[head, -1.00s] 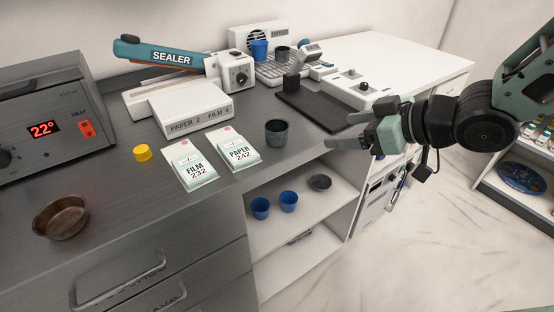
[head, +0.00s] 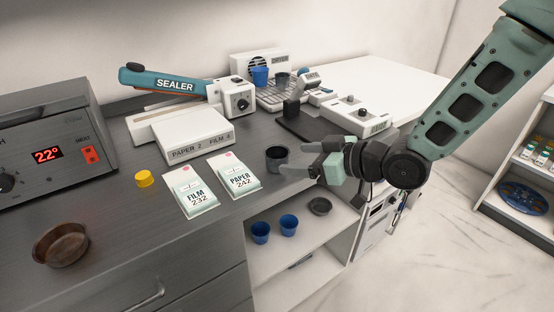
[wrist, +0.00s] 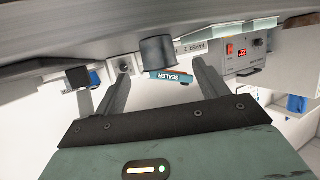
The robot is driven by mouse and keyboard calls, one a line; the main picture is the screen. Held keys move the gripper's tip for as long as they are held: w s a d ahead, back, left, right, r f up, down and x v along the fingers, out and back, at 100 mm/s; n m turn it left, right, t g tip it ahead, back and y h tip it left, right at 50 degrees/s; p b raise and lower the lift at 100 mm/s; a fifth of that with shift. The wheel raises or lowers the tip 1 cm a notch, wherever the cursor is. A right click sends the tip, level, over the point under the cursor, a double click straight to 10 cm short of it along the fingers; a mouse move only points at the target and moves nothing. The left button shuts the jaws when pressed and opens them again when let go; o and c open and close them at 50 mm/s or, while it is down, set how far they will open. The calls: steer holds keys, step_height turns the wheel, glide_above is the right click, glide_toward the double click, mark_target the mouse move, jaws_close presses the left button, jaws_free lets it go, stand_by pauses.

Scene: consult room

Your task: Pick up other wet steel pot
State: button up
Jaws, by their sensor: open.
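A dark grey steel pot (head: 277,158) stands upright on the counter near its front edge, right of the paper pouch pack. It also shows in the wrist view (wrist: 158,52), upside down, beyond and between my two fingers. My gripper (head: 300,160) is open and empty, with its fingertips just right of the pot and apart from it. In the wrist view my gripper (wrist: 158,78) has its fingers spread wide. A second grey pot (head: 283,79) stands on the rack of the dryer, beside a blue cup. I cannot tell whether either pot is wet.
Film pack (head: 190,193) and paper pack (head: 235,177) lie left of the pot. Blue cups (head: 289,224) and a grey dish (head: 320,206) sit on the shelf below. A brown bowl (head: 61,244) is far left.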

mark_target(287, 158)
steer(key=shift+p+x, duration=0.35)
steer(key=shift+x, duration=3.2)
steer(key=shift+w+d, duration=0.1)
steer(key=shift+w, duration=0.05)
steer(key=shift+c, duration=0.3)
steer(key=c, duration=1)
